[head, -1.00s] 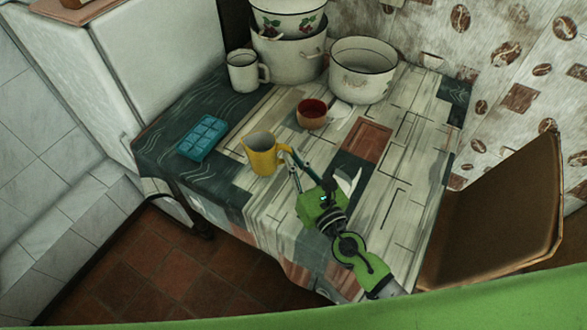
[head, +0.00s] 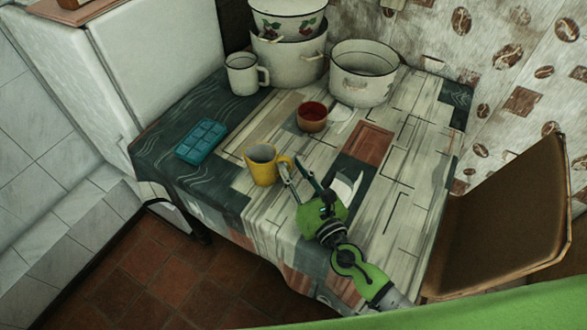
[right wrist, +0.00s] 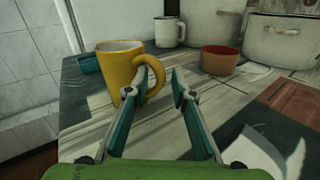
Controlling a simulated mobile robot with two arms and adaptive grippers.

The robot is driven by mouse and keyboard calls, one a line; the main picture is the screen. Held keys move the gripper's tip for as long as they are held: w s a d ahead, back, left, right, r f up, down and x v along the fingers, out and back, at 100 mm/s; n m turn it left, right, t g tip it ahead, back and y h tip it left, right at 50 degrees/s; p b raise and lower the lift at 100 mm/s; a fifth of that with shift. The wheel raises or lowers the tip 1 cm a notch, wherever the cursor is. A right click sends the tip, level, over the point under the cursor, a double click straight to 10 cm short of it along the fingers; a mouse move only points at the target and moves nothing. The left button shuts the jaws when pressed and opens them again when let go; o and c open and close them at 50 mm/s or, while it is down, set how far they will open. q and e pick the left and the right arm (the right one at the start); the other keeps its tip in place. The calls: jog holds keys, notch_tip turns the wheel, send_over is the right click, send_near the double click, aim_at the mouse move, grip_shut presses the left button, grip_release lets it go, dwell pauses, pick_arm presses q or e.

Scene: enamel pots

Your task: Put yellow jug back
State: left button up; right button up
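The yellow jug (head: 262,167) stands upright on the table near its front edge, with its handle towards the right. In the right wrist view the jug (right wrist: 118,72) is just ahead, slightly left. My right gripper (head: 297,166) is open, its fingers spread beside the handle. In the right wrist view the gripper (right wrist: 153,92) shows the handle between or just in front of its fingertips; I cannot tell whether the left finger touches it. My left gripper is not in view.
A teal tray (head: 202,140) lies left of the jug; a red bowl (head: 312,117) stands behind it. A white mug (head: 243,75), a wide white pot (head: 362,85) and stacked pots (head: 290,55) stand at the back. A chair (head: 505,225) is at right. The table's right side is mostly clear.

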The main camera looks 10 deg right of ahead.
jog(key=shift+r, duration=0.1)
jog(key=shift+s+d, duration=0.1)
jog(key=shift+s, duration=0.05)
jog(key=b+v, duration=0.1)
jog(key=v, duration=0.4)
jog(key=shift+s+d, duration=0.1)
jog(key=shift+s, duration=0.3)
jog(key=shift+s+d+r, duration=0.1)
jog(key=shift+s+d, duration=0.15)
jog(key=shift+s, duration=0.4)
dwell(0.4)
